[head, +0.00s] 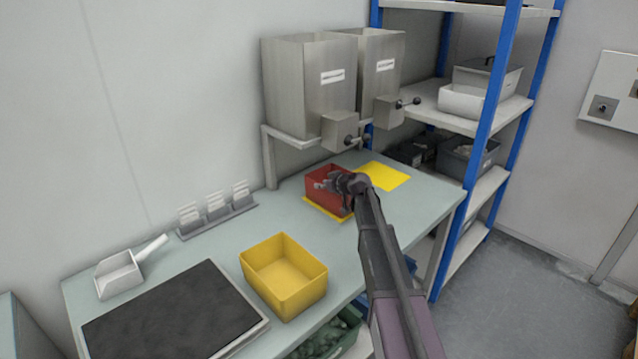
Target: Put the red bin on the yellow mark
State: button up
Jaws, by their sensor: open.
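The red bin (318,194) stands upright on the bench below the dispensers. Yellow shows under its front edge (322,213), so it rests on or over a yellow patch; how much of the patch it covers is hidden. Another flat yellow mark (388,177) lies bare on the bench to the right of the bin, its near left corner partly hidden by my arm. My gripper (333,182) is open at the bin's right side, over its rim. I cannot tell whether the fingers touch the bin wall.
An empty yellow bin (297,292) stands nearer on the bench (222,249), beside a dark mat (175,318). A white scoop (119,277) and a card holder (218,217) lie to the left. Steel dispensers (309,85) hang over the red bin. A blue-posted shelf (487,110) stands right.

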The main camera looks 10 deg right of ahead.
jog(key=p+v, duration=0.3)
jog(key=v, duration=0.6)
jog(key=shift+p, duration=0.3)
jog(key=shift+s+d, duration=0.1)
jog(key=shift+d, duration=0.05)
